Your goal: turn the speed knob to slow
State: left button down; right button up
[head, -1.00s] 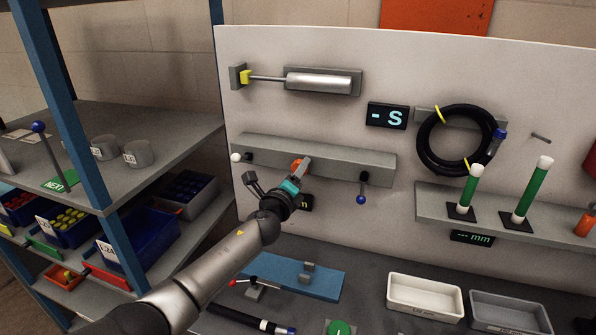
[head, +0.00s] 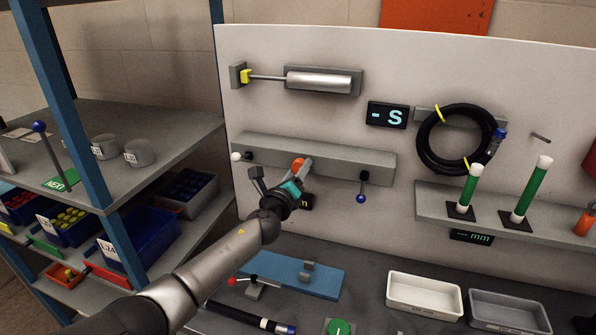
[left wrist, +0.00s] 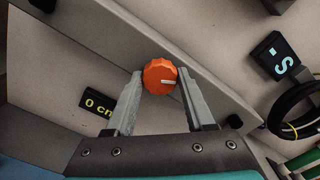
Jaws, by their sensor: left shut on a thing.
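The orange speed knob (head: 299,163) sits on the grey rail (head: 340,163) on the white panel. In the left wrist view the knob (left wrist: 160,77) lies between the two fingertips, with its white pointer mark toward the right of that picture. My left gripper (head: 279,174) is at the rail and is shut on the knob; it also shows in the left wrist view (left wrist: 160,84). Scale markings around the knob cannot be made out. My right gripper is not in view.
A white-ball lever (head: 236,157) and a blue-ball lever (head: 361,198) flank the knob on the rail. A display (head: 387,116) reads "- S". A "0 cm" display (left wrist: 97,104) is below the rail. Below are a blue plate (head: 318,284) and trays (head: 424,306).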

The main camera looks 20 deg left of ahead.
pick_arm(q)
jog(key=shift+c, duration=1.3)
grip_release()
jog(key=s+p, duration=0.1)
jog(key=s, duration=1.4)
jog(key=shift+s+a+p, duration=0.15)
jog(key=shift+a+p, duration=0.1)
jog(key=shift+p, duration=0.05)
